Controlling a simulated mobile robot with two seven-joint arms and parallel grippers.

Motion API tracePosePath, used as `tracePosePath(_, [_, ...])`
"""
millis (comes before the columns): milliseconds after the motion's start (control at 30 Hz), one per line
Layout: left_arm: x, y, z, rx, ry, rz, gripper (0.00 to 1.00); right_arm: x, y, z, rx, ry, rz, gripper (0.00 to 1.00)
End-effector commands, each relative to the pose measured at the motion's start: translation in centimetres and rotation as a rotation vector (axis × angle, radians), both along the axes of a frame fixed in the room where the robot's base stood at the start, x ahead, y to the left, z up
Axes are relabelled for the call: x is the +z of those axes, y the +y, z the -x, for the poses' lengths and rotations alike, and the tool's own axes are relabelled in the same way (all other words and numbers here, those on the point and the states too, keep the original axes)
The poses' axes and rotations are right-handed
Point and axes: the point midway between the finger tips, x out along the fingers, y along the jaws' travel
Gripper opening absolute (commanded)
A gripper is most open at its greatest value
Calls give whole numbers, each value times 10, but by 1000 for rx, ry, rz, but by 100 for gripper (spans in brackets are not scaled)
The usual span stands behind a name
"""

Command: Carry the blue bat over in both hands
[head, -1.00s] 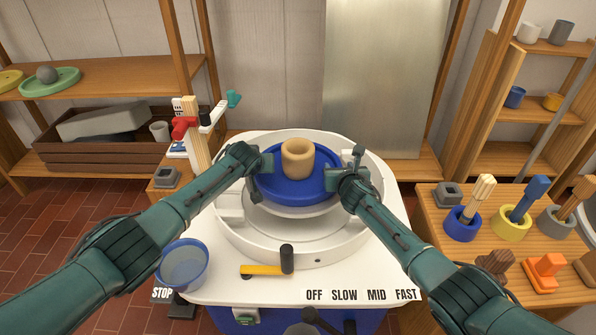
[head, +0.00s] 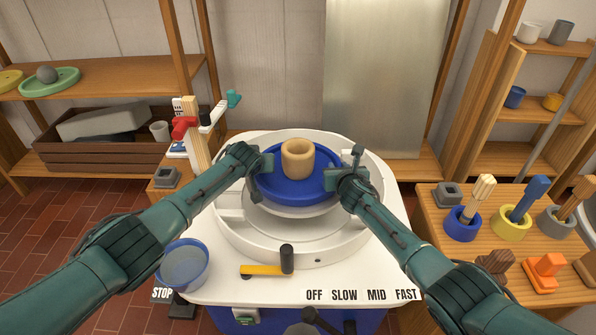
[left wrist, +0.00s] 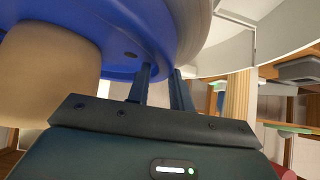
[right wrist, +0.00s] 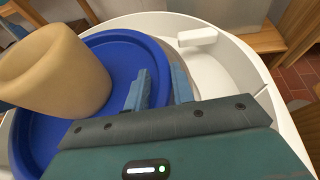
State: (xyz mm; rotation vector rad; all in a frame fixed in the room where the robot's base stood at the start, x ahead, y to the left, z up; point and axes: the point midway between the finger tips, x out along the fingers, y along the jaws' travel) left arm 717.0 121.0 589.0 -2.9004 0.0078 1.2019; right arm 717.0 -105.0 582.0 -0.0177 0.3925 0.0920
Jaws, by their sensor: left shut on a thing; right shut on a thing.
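The blue bat (head: 292,190) is a round disc with a raised rim, at the wheel in the head view. A tan clay pot (head: 298,160) stands upright on its middle. My left gripper (head: 262,165) is shut on the bat's left rim. My right gripper (head: 335,178) is shut on its right rim. In the left wrist view the bat (left wrist: 110,35) fills the top left above the fingers. In the right wrist view the bat (right wrist: 115,65) and pot (right wrist: 60,70) lie left of the fingers. I cannot tell the gap between bat and wheel head.
The white splash pan (head: 240,235) surrounds the wheel. A blue water bowl (head: 182,265) and a yellow lever with a black knob (head: 262,271) are in front. Tool pots (head: 462,224) stand on the right table. The left shelf (head: 120,78) has bare room beside a green dish (head: 50,82).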

Motion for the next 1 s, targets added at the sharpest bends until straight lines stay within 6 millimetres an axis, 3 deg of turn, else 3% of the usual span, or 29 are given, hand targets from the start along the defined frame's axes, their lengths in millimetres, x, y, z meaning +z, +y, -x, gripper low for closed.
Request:
tracePosePath(467, [7, 0, -1, 0, -3, 0, 0, 7, 0, -1, 1, -4, 0, 0])
tracePosePath(1000, [52, 1, -1, 1, -3, -1, 0, 52, 0, -1, 3, -4, 1, 0])
